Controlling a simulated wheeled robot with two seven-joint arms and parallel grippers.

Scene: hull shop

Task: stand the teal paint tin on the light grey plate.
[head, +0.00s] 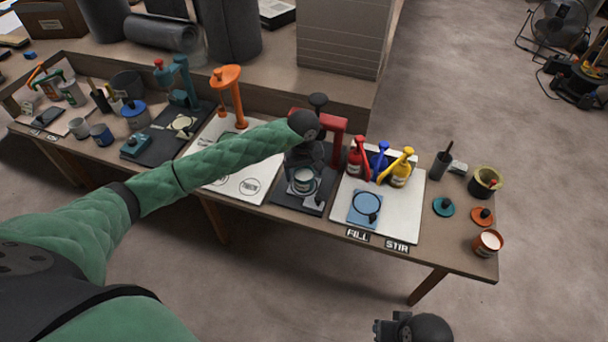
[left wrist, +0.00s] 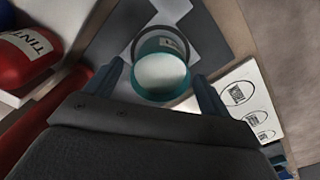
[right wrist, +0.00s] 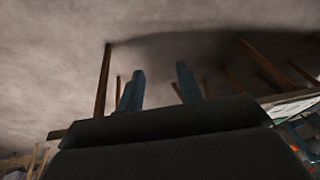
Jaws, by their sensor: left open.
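The teal paint tin (left wrist: 162,78) stands upright below my left gripper, with a pale top and a teal rim. In the head view the tin (head: 304,183) is on the dark mat under the red-armed stand. My left gripper (left wrist: 166,80) is open, with one finger on each side of the tin; I cannot tell whether they touch it. A light grey flat area (left wrist: 118,40) shows beside the tin on the dark mat, perhaps the plate; the tin and gripper hide part of it. My right gripper (right wrist: 158,82) is open and empty, away from the bench.
Right of the tin stand red, blue and yellow tint bottles (head: 400,174) and a blue plate (head: 365,207). A white sheet with printed circles (head: 248,186) lies to the left. An orange-rimmed tin (head: 488,243) stands near the bench's right end. The red stand (head: 336,128) is close to my left gripper.

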